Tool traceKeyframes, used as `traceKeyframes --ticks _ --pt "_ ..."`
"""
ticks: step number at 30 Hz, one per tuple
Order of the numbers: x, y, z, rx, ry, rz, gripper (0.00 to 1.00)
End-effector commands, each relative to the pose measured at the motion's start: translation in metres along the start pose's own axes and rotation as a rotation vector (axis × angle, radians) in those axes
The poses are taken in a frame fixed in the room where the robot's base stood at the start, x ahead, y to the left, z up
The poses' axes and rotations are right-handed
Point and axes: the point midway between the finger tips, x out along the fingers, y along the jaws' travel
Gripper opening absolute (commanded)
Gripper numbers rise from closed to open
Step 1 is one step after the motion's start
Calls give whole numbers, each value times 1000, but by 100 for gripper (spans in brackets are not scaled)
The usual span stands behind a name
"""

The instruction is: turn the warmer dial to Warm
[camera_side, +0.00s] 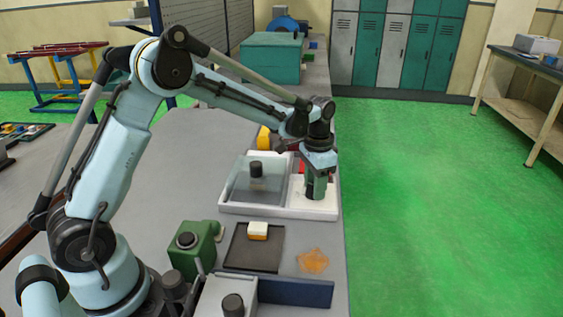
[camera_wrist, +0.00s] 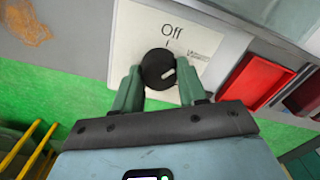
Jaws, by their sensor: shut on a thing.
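The warmer dial (camera_wrist: 153,66) is a round black knob with a white pointer mark, on a pale panel (camera_wrist: 135,35). The panel reads "Off" above the dial, with a tick. A second, smaller label to the upper right is too blurred to read. The white mark points to the right and slightly up, turned away from the Off tick. My gripper (camera_wrist: 159,82) has its green fingers on either side of the dial and is shut on it. In the side view, my gripper (camera_side: 316,190) points down at the white panel (camera_side: 325,208) and mostly hides the dial.
The warmer's clear lid (camera_side: 245,185) with a black knob is left of the panel. A red bin (camera_wrist: 256,82) lies close by.

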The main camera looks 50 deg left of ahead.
Motion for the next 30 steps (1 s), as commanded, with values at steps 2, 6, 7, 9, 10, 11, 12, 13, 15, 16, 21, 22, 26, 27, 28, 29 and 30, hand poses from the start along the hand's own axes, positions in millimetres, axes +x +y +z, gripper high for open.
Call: traceKeyframes --ticks 2,6,7,9,10,11,12,13,15,16,21,22,26,27,28,29,30 --pt "0 0 -1 67 3 -1 11" --pt "0 0 -1 179 4 -1 11" --pt "0 0 -1 200 4 -1 11" --pt "0 0 -1 248 4 -2 11" --pt "0 0 -1 265 4 -2 11" --pt "0 1 -1 282 4 -2 11" --pt "0 1 -1 304 5 -2 11" --pt "0 1 -1 318 5 -2 11" --pt "0 1 -1 347 5 -2 11" --pt "0 1 -1 358 5 -2 11" --pt "0 1 -1 400 6 -2 11" --pt "0 1 -1 404 6 -2 11" --pt "0 1 -1 415 6 -2 11" --pt "0 1 -1 416 6 -2 11" --pt "0 1 -1 417 6 -2 11" --pt "0 1 -1 417 6 -2 11" --pt "0 1 -1 417 6 -2 11"
